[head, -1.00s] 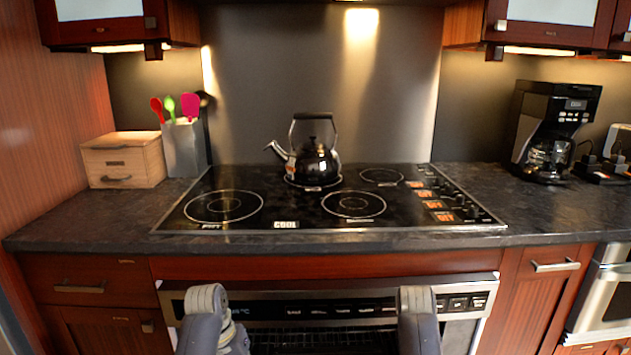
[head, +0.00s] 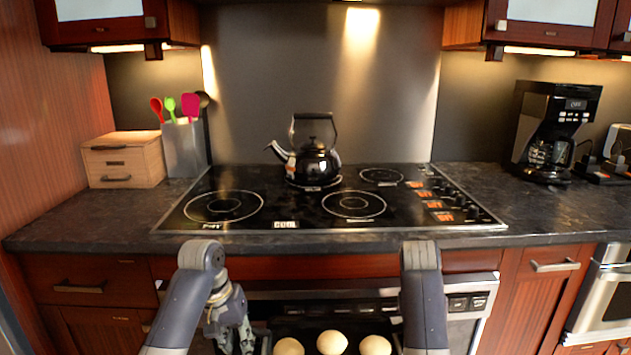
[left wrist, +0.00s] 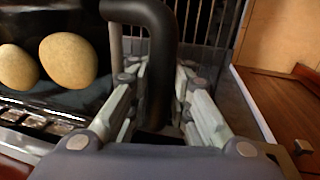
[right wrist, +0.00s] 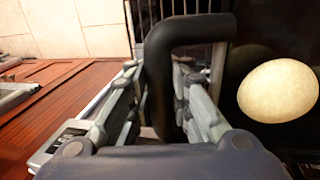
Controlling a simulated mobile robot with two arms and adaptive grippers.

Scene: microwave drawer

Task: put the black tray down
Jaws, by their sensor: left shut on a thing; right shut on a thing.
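The black tray (head: 310,325) shows at the bottom edge of the head view, in front of the oven under the cooktop. Three pale, round, egg-like things (head: 332,342) lie on it. My left gripper (left wrist: 160,85) is shut on a thick black handle (left wrist: 158,40) at one end of the tray. My right gripper (right wrist: 158,88) is shut on the matching black handle (right wrist: 165,65) at the other end. In the head view the left fingers (head: 236,335) show partly, and the right fingers are out of sight. The tray's underside is hidden.
The oven front with its button panel (head: 465,303) is just behind the tray. Wire rack bars (left wrist: 210,20) show past the handle. A kettle (head: 314,163) stands on the cooktop (head: 280,205). A wooden box (head: 123,160) and a coffee maker (head: 550,130) stand either side.

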